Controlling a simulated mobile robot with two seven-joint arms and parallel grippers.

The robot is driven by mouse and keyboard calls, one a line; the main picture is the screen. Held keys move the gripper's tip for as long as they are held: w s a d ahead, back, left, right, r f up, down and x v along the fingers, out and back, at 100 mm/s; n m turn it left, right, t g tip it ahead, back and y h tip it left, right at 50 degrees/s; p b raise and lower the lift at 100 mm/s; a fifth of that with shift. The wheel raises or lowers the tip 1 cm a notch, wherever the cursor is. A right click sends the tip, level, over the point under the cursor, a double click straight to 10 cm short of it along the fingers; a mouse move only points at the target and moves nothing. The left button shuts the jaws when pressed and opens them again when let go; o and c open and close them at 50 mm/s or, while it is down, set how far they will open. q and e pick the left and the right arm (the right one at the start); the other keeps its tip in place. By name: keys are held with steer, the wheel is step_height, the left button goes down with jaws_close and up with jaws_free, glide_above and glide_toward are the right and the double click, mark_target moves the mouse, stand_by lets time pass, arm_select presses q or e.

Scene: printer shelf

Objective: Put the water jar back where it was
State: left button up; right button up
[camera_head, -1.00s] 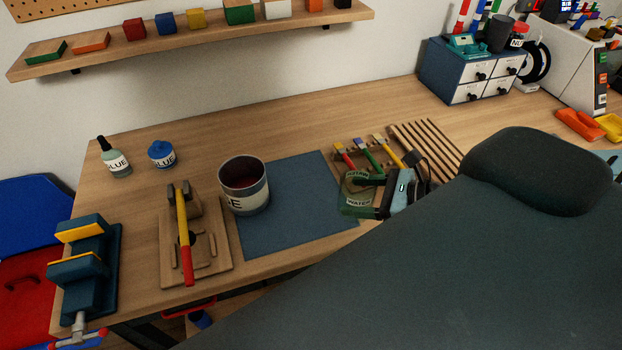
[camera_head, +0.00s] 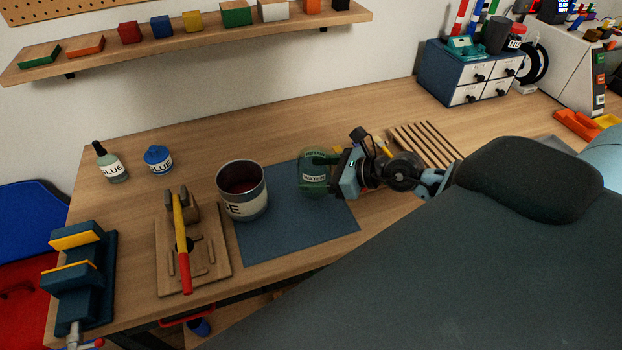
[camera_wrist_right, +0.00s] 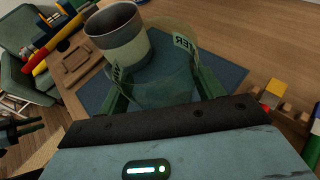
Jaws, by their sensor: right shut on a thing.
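The water jar (camera_head: 314,181) is a greenish see-through jar with a white WATER label. My right gripper (camera_head: 326,176) is shut on it, with a finger on each side. In the head view the jar is over the back right part of the blue mat (camera_head: 285,236); whether it touches the mat I cannot tell. In the right wrist view the clear jar (camera_wrist_right: 165,85) sits between the green fingers (camera_wrist_right: 160,95) and looks upright or slightly tilted.
A large open can (camera_head: 246,203) stands on the mat's left side, left of the jar. A slatted rack (camera_head: 425,143) lies behind my right arm.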

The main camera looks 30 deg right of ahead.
steer(key=shift+w+a, duration=0.2)
steer(key=shift+w, duration=0.65)
step_height(320, 180, down, 3)
steer(key=shift+w+f+b, duration=0.15)
steer(key=shift+b, duration=0.15)
steer(key=shift+f, duration=0.2)
steer(key=shift+r, duration=0.1)
steer(key=shift+f, duration=0.25)
arm_select(q)
steer(key=shift+s+f, duration=0.45)
steer(key=shift+f, duration=0.1)
arm_select(e)
steer(key=o, duration=1.3)
steer(key=shift+c, duration=0.2)
